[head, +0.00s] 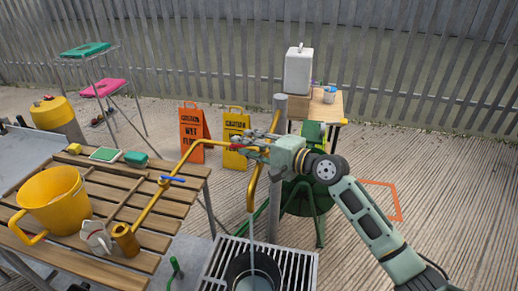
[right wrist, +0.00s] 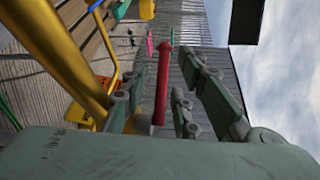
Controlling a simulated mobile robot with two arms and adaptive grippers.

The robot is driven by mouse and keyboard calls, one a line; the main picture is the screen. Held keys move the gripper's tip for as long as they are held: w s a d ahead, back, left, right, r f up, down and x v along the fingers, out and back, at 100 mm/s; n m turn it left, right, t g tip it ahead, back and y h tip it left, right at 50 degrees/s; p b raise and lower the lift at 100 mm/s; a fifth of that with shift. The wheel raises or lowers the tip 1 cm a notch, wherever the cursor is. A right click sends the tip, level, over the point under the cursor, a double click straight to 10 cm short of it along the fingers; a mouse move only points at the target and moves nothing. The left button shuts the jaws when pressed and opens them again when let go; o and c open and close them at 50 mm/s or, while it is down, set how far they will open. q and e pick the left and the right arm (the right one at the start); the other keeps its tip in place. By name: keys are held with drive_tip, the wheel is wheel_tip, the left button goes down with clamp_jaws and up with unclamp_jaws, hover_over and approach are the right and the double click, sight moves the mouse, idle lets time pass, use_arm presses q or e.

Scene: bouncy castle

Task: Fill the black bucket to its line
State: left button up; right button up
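The black bucket (head: 233,270) stands on a metal grate at the bottom of the head view, cut off by the frame edge. A yellow pipe (head: 251,190) ends above it, and a pale stream of water (head: 252,232) falls from the spout into the bucket. I cannot make out the fill line. My right gripper (head: 258,143) is at the top of the pipe by the red tap handle. In the right wrist view the red handle (right wrist: 162,85) stands between the open fingers, with gaps on both sides. My left gripper is not in view.
A second pipe branch has a blue handle (head: 172,179) over the slatted wooden table (head: 150,215). A yellow jug (head: 52,200) stands there. The grate (head: 300,262) surrounds the bucket. Caution signs (head: 192,133), a green barrel and a small table with a white canister (head: 298,70) stand behind.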

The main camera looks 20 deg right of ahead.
drive_tip(key=v, duration=1.1)
drive_tip(key=shift+s+d, duration=0.2)
drive_tip(key=shift+s, duration=0.05)
idle(6.7)
